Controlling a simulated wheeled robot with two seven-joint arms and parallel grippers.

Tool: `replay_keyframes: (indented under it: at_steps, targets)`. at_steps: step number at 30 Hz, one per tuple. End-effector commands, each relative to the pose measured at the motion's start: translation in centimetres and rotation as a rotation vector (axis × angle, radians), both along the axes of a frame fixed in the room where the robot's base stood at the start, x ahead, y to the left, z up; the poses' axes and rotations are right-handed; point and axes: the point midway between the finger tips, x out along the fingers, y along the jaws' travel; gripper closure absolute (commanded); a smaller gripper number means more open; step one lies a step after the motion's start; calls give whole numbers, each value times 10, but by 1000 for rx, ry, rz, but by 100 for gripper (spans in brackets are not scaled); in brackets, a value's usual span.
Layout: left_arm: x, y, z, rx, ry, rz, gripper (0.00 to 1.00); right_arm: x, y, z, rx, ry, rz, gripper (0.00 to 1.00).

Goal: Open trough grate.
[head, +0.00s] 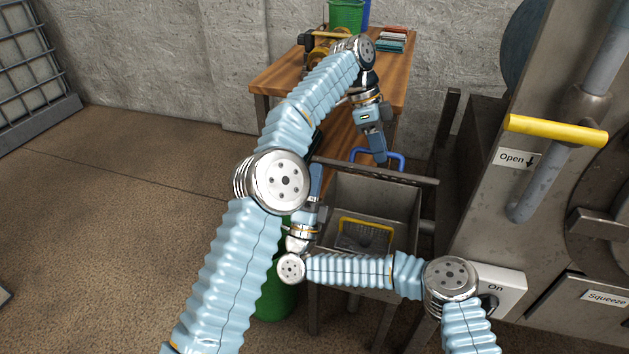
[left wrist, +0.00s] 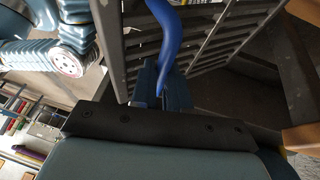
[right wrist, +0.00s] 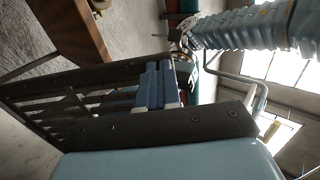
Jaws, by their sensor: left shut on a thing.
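The trough (head: 408,205) is a grey metal basin on legs at centre right in the head view. The dark slatted grate (head: 415,179) stands raised, nearly edge-on, above the trough's far part; its slats show in the left wrist view (left wrist: 215,45) and the right wrist view (right wrist: 60,110). Its blue handle (head: 396,158) is at the far side. My left gripper (head: 380,158) is shut on this handle, which runs between its fingers in the left wrist view (left wrist: 168,40). My right gripper (head: 316,172) is beside the grate's left end, its fingers together (right wrist: 157,80). Contact there is unclear.
A yellow-rimmed item (head: 366,222) lies in the trough. A wooden table (head: 275,78) with a green bucket (head: 346,15) stands behind. The machine (head: 470,180) with a yellow-handled lever (head: 556,131) bounds the right. A green container (head: 275,300) stands left of the trough. Left floor is clear.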

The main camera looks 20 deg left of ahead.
Motion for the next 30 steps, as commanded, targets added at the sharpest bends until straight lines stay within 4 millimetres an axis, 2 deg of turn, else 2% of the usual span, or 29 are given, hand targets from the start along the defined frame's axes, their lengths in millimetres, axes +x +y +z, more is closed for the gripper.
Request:
replay_keyframes:
  at_steps: [1, 5, 6, 11, 23, 26, 29, 30]
  targets:
    - [0, 3, -15, 23, 29, 1, 100, 3, -1, 5, 3, -4, -4, 100]
    - [-1, 3, -15, 25, 33, -1, 100, 4, -2, 6, 4, -6, -6, 100]
    - [-1, 3, -15, 26, 34, -2, 84, 4, -2, 7, 4, -7, -6, 100]
    - [-2, 3, -15, 25, 34, -4, 60, 5, -2, 7, 5, -7, -7, 100]
    - [-3, -1, -9, 17, 22, -13, 60, 6, -3, 8, 4, -6, -9, 100]
    - [-1, -8, 10, -13, -50, -20, 60, 6, -3, 7, 3, -5, -10, 100]
    - [1, -20, 49, -74, -197, -28, 60, 5, -2, 6, 3, -5, -8, 100]
    - [1, -25, 69, -105, -270, -30, 60, 5, -2, 6, 3, -5, -8, 100]
